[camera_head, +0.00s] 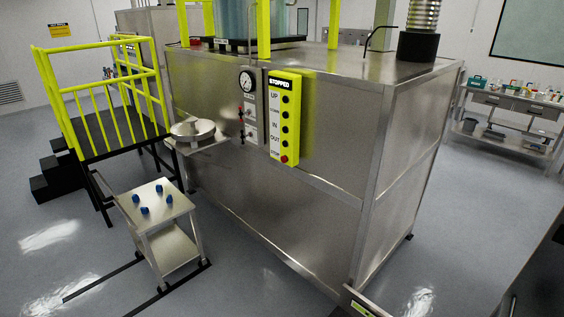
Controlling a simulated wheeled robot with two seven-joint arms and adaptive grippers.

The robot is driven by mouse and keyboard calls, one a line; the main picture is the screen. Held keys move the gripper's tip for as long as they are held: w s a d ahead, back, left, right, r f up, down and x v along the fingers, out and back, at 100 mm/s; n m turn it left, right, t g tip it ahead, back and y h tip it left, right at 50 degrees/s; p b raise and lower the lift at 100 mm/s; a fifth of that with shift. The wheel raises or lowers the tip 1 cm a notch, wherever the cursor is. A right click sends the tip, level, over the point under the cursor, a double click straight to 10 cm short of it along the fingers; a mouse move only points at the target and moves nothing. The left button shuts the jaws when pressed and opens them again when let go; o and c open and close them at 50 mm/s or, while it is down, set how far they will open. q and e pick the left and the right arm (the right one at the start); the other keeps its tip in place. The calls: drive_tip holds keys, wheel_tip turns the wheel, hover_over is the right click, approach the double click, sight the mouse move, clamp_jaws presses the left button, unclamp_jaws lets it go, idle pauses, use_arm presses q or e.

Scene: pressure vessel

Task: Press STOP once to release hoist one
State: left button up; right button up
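The yellow control panel (273,140) is mounted upright on the front of the large steel cabinet (325,140). Its top sign (281,84) reads STOPPED. Below it is a column of dark round buttons (284,115) beside labels that include UP, IN and OUT. The red STOP button (284,159) is at the bottom of the column, beside the STOP label. Whether it is pressed in cannot be told at this size. Nothing covers the panel. Neither of my grippers shows in the head view.
A pressure gauge (246,82) is left of the panel. A round metal lid (193,130) sits on a shelf at the cabinet's left. A small cart (176,203) with several blue items and a yellow-railed platform (95,143) stand left. Floor (240,280) before the cabinet is clear.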

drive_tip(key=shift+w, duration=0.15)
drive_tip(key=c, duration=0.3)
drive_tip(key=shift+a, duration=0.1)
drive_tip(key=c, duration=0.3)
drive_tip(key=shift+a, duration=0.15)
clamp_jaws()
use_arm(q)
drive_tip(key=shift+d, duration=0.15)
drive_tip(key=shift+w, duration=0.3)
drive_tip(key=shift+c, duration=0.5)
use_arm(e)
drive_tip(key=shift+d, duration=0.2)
